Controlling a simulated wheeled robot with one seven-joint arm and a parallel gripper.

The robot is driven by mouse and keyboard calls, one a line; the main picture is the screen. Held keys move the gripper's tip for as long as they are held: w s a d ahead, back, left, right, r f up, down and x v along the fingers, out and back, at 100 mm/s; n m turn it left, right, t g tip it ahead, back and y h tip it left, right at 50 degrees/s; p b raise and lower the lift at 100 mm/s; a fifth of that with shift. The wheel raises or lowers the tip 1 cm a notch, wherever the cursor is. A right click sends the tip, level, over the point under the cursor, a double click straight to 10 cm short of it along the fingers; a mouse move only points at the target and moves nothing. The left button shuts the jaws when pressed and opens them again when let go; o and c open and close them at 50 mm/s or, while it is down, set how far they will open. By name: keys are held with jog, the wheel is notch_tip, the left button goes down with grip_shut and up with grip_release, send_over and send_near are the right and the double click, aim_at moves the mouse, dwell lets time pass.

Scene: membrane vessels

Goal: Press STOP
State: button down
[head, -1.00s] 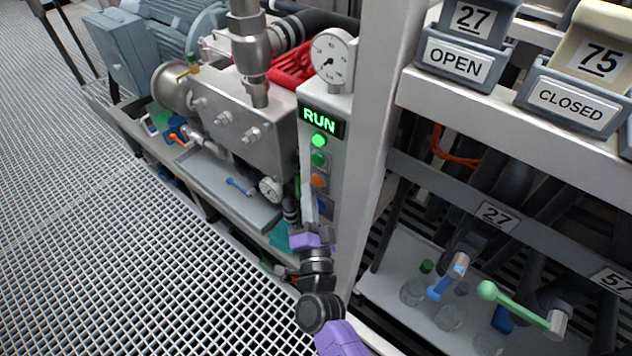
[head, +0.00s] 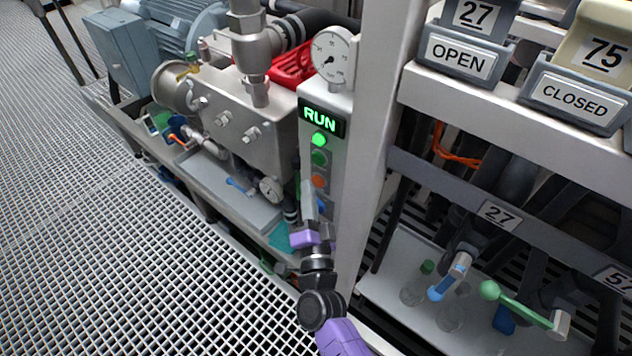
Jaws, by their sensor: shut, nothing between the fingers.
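A narrow grey control panel (head: 341,157) carries a lit green RUN display (head: 321,120). No STOP label is readable.
A pressure gauge (head: 333,56) sits above the panel. Left are a steel pump block (head: 250,140) and a tray (head: 232,188). Right are a white post (head: 376,130), a rack with OPEN (head: 459,55) and CLOSED (head: 574,99) signs, and blue and green valve handles (head: 520,306).

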jog(key=shift+w+d+r+h, duration=0.15)
jog(key=shift+d+h, duration=0.25)
jog(key=shift+d, duration=0.55)
jog(key=shift+s+p, duration=0.25)
jog(key=shift+p, duration=0.15)
jog(key=shift+s+f, duration=0.2)
jog(key=shift+f, duration=0.1)
jog(key=s+a+p, duration=0.1)
jog(key=s, duration=0.1)
jog(key=s+a+p, duration=0.1)
jog(key=s+a, duration=0.1)
jog(key=shift+a+r, duration=0.1)
jog(key=shift+a, duration=0.2)
jog(key=shift+a, duration=0.1)
